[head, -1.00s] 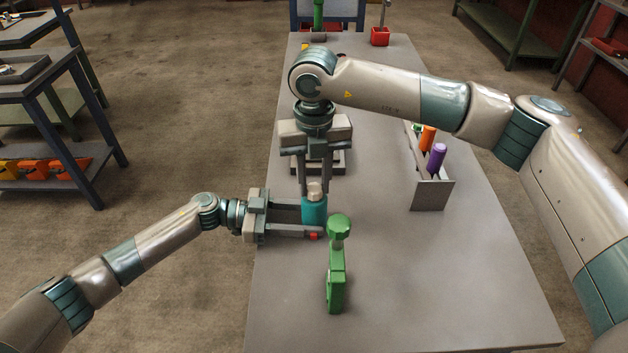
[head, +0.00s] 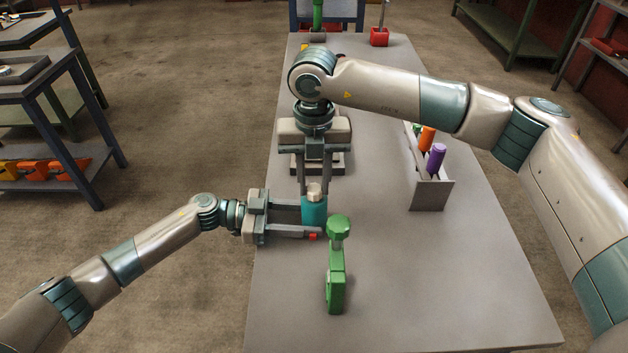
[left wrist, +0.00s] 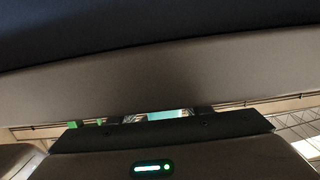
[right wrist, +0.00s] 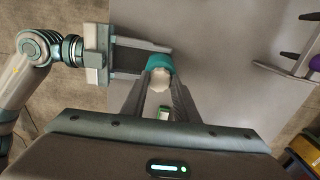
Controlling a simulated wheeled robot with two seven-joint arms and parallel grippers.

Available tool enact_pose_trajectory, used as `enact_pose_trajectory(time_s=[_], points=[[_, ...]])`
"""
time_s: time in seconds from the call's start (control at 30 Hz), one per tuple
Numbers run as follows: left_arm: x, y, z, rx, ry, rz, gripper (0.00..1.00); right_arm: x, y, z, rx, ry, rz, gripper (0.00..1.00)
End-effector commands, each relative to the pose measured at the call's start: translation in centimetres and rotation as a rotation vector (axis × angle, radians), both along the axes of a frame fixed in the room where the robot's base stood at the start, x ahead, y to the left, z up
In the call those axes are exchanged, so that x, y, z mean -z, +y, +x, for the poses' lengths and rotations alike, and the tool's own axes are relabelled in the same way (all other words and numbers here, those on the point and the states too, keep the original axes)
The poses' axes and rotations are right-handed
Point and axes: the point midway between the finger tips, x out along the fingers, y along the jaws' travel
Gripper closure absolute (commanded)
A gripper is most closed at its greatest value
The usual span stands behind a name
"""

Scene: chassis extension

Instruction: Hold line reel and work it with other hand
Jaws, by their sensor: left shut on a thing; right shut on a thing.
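The line reel (head: 314,211) is a teal cylinder with a cream knob (head: 315,191) on top, upright above the near-left part of the table. My left gripper (head: 317,222) reaches in from the left and is shut on the teal body. My right gripper (head: 315,190) points down from above and is shut on the cream knob. In the right wrist view the teal body (right wrist: 160,62) and cream knob (right wrist: 160,80) show between the right fingers. In the left wrist view only a small teal patch (left wrist: 165,115) shows; the rest is hidden.
A green tool (head: 337,275) with a round head stands close in front of the reel. A grey rack (head: 431,195) with orange and purple handles stands to the right. A dark tray (head: 338,163) lies behind my right gripper. The front right of the table (head: 440,290) is clear.

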Motion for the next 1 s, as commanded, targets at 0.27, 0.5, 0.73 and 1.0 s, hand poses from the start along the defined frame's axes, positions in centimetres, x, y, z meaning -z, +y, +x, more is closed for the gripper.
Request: enact_pose_trajectory(time_s=[0.27,0.5,0.73,1.0], points=[[0.01,-0.12,0.07,-0.003,0.002,-0.001,0.68,0.00,0.37,-0.25,-0.006,0.003,0.007,0.95],[0.00,-0.13,0.08,-0.003,0.002,-0.001,0.68,0.01,0.39,-0.26,-0.006,0.003,0.007,0.59],[0.01,-0.07,0.05,-0.002,0.001,0.000,0.68,0.02,0.21,-0.15,-0.004,0.002,0.004,0.54],[-0.01,-0.03,0.03,-0.001,0.001,0.000,0.68,-0.66,0.13,-0.07,-0.002,0.001,0.002,0.54]])
